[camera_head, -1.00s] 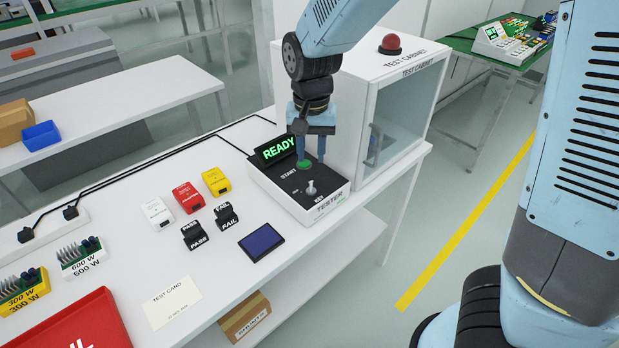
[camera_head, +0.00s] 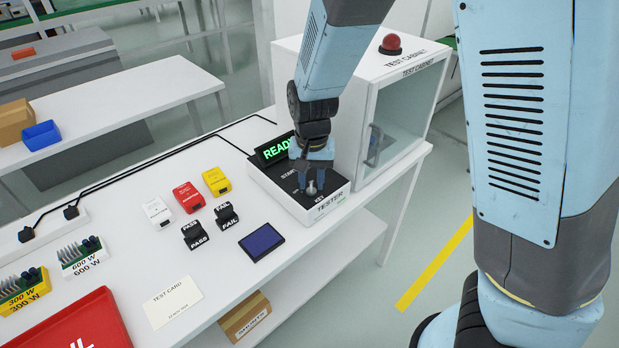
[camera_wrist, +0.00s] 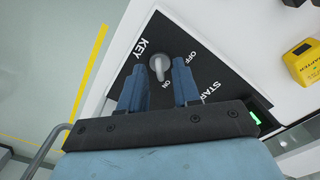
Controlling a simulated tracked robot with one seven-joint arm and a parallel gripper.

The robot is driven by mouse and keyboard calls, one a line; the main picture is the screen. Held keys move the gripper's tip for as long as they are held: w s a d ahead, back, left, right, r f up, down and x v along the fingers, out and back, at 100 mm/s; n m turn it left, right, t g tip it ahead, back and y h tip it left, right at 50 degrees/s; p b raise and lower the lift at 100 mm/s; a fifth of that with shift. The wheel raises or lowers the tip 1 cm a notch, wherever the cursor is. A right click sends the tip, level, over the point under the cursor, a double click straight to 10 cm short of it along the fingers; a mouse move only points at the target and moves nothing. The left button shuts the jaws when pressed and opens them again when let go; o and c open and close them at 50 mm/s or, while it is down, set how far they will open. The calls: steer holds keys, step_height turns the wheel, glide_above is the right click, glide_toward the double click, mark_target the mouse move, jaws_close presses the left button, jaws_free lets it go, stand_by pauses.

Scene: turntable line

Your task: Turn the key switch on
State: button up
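The key switch, a small light grey knob (camera_wrist: 160,64), stands on the black top of the tester (camera_head: 325,204). My gripper (camera_head: 309,186) is over the front part of the tester. In the wrist view my gripper (camera_wrist: 157,68) is open, with one blue finger on each side of the knob and a gap at both sides. The tester's green display (camera_head: 274,150) is partly covered by my gripper and shows "READ". The START button is hidden behind my gripper.
The white test cabinet (camera_head: 398,112) with a red dome light (camera_head: 391,43) stands right behind the tester. Yellow (camera_head: 216,181), red and white blocks, PASS and FAIL blocks and a dark blue pad (camera_head: 261,242) lie left of it. A red tray (camera_head: 75,325) is at front left.

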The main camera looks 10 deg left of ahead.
mark_target(312, 182)
jaws_close()
steer(key=shift+n, duration=0.5)
stand_by(0.3)
steer(key=shift+o, duration=0.3)
jaws_free()
steer(key=shift+r, duration=0.1)
step_height(312, 182, up, 14)
steer(key=shift+f, duration=0.2)
